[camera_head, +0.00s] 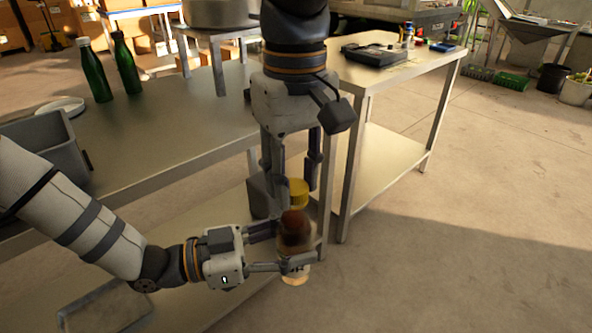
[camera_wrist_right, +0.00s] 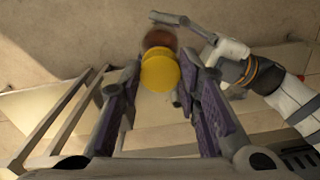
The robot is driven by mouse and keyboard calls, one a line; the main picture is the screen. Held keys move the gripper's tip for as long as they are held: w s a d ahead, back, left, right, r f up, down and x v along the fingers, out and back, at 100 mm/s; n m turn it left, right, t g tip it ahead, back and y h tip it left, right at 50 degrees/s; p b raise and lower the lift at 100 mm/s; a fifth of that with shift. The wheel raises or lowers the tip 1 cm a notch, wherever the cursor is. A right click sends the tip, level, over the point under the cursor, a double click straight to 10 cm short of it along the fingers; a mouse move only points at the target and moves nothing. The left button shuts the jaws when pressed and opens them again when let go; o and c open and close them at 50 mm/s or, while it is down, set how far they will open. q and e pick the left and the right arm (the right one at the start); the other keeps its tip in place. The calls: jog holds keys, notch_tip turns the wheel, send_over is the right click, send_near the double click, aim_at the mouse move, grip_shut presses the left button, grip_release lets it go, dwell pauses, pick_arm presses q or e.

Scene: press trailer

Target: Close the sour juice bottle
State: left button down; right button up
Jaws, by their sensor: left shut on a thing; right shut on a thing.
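The sour juice bottle (camera_head: 295,240), dark reddish-brown and slightly blurred, stands roughly upright in the air in front of the table. My left gripper (camera_head: 286,249) is shut around its body from the left. A yellow cap (camera_head: 298,191) is between the fingers of my right gripper (camera_head: 291,180), which points down above the bottle. In the right wrist view the yellow cap (camera_wrist_right: 160,71) partly covers the bottle (camera_wrist_right: 160,41) and looks offset from it. I cannot tell whether cap and bottle touch. The bottle's mouth is hidden.
A metal table (camera_head: 165,130) holds two green bottles (camera_head: 96,72), a white plate (camera_head: 66,107) and a grey bin (camera_head: 58,150). A second table (camera_head: 400,75) with a dark device (camera_head: 374,53) stands behind right.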

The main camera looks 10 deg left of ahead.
jog(key=m, duration=0.7)
jog(key=shift+m, duration=0.3)
jog(key=o, duration=0.7)
jog(key=shift+s+a+r, duration=0.1)
jog(key=shift+r, duration=2.25)
jog(key=shift+c, duration=0.4)
